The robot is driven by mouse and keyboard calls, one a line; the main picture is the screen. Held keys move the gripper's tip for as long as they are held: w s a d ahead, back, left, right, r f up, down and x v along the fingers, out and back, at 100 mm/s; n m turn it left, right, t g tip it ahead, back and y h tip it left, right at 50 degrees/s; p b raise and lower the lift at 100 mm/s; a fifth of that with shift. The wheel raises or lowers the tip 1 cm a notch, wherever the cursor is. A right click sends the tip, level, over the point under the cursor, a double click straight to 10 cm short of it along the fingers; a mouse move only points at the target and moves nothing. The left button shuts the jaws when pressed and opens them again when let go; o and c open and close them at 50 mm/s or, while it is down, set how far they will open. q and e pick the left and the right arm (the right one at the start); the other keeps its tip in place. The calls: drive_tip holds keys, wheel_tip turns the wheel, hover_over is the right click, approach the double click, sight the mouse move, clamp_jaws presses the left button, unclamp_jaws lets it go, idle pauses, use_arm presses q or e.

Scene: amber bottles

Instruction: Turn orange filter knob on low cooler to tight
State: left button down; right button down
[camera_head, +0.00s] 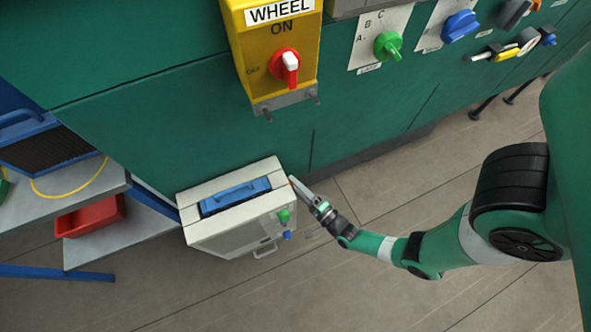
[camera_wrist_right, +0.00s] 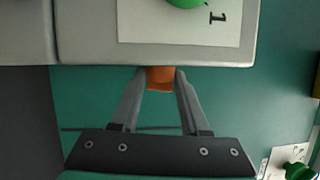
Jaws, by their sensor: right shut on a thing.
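The low cooler (camera_head: 225,222) is a pale box on the floor with a blue handle on top. It stands by the green cabinet. The orange filter knob (camera_wrist_right: 161,76) sticks out from the cooler's side in the right wrist view. My right gripper (camera_wrist_right: 160,80) has its two fingers on either side of the knob and is shut on it. In the head view my right gripper (camera_head: 296,184) reaches the cooler's right side, and the fingers mostly hide the knob. The knob's marks are not visible. My left gripper is not in view.
A yellow wheel switch box (camera_head: 250,60) hangs above on the cabinet. A shelf with a red bin (camera_head: 90,216) stands left. Floor is clear at right.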

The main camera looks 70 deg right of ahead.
drive_tip(key=shift+f+n+t, duration=0.25)
drive_tip(key=shift+n+t, duration=0.15)
drive_tip(key=shift+t, duration=0.4)
idle(0.4)
drive_tip(key=c, duration=0.7)
unclamp_jaws()
drive_tip(key=shift+d, duration=0.1)
